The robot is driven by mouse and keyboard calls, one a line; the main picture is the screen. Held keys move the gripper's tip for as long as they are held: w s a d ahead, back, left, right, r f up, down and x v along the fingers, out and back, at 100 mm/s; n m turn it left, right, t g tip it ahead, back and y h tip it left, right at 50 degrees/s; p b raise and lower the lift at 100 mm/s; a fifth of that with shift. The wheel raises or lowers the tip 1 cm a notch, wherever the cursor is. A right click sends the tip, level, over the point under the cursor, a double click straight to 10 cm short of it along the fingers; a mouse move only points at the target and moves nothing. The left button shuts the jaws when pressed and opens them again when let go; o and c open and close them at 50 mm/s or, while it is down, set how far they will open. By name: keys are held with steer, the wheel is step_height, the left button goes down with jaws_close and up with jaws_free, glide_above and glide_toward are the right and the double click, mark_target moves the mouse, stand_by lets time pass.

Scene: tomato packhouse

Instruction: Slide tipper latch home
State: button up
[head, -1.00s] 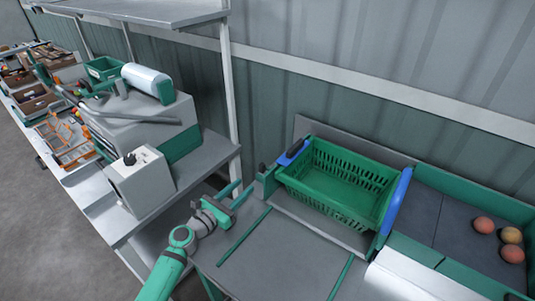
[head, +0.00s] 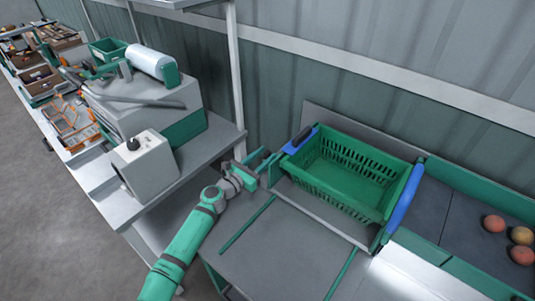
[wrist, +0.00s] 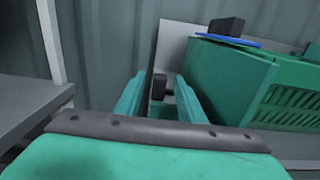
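The tipper is a grey frame (head: 310,211) holding a green slatted crate (head: 350,197), with a blue bar at each end. The left bar carries a dark block (head: 303,136), which also shows in the wrist view (wrist: 226,26). A small dark knob (wrist: 159,84), seemingly the latch handle, stands at the tipper's left end. My gripper (head: 268,164) is at that end, left of the crate. In the wrist view my gripper (wrist: 161,78) is open, with the knob showing in the gap between its fingers. I cannot tell whether a finger touches it. The knob is hidden in the head view.
A grey bench with a white box (head: 147,165) and a machine with a roll (head: 150,60) stands to the left. A white post (head: 236,80) rises behind my gripper. A green-walled tray (head: 442,255) with several tomatoes (head: 494,223) is at the right.

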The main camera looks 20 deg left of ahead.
steer(key=shift+x, duration=0.95)
steer(key=shift+a, duration=0.1)
jaws_close()
steer(key=shift+s+d, duration=0.3)
steer(key=shift+d, duration=0.6)
steer(key=shift+s+d, duration=0.3)
steer(key=shift+d, duration=0.55)
jaws_free()
steer(key=shift+s+a, duration=0.1)
steer(key=v, duration=1)
steer(key=shift+s, duration=0.3)
steer(key=shift+r, duration=0.1)
